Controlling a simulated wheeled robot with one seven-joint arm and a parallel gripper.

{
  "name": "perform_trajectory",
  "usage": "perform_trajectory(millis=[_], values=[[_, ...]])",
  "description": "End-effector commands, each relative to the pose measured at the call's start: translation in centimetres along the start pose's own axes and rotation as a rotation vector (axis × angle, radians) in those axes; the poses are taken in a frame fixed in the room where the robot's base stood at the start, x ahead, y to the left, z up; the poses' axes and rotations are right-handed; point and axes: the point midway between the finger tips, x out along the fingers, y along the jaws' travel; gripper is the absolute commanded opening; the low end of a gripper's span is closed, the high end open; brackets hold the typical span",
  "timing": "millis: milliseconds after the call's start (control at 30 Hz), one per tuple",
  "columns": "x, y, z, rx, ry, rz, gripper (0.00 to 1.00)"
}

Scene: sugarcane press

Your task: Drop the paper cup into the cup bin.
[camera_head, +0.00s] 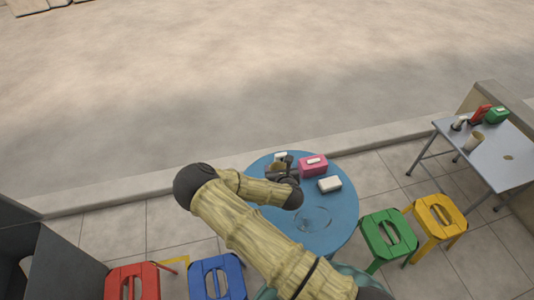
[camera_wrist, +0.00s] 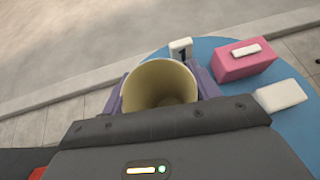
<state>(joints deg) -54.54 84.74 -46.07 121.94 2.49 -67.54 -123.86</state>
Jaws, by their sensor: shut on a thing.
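My gripper (camera_wrist: 158,88) is shut on the paper cup (camera_wrist: 143,77), a cream cup with its open mouth facing the wrist camera. The purple fingers press on its left and right sides. In the head view my gripper (camera_head: 285,172) is over the far-left part of the blue round table (camera_head: 338,222), and the cup is mostly hidden there. I cannot tell whether the cup touches the table. No cup bin is clearly identifiable; a dark grey open-looking box (camera_head: 70,262) at the lower left is cut off by the picture edge.
A pink box (camera_head: 313,166) and a white block (camera_head: 329,184) sit on the blue table. Red (camera_head: 132,281), blue (camera_head: 217,277), green (camera_head: 388,233) and yellow (camera_head: 436,218) stools stand around it. A grey table (camera_head: 500,160) holding several items stands at right.

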Motion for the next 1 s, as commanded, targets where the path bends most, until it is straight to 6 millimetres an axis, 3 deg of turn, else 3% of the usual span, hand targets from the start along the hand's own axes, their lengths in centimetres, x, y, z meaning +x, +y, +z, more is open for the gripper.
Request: perform_trajectory(millis=[33,600,800,1000], values=[[-1.4,-0.9,0.7,0.005,0.005,-0.015,0.39],[-12.9,-8.8,0.1,0.073,0.004,-0.141,0.39],[-15.0,-9.9,-0.1,0.085,0.000,-0.157,0.39],[-14.9,-10.0,-0.4,0.086,-0.001,-0.157,0.39]])
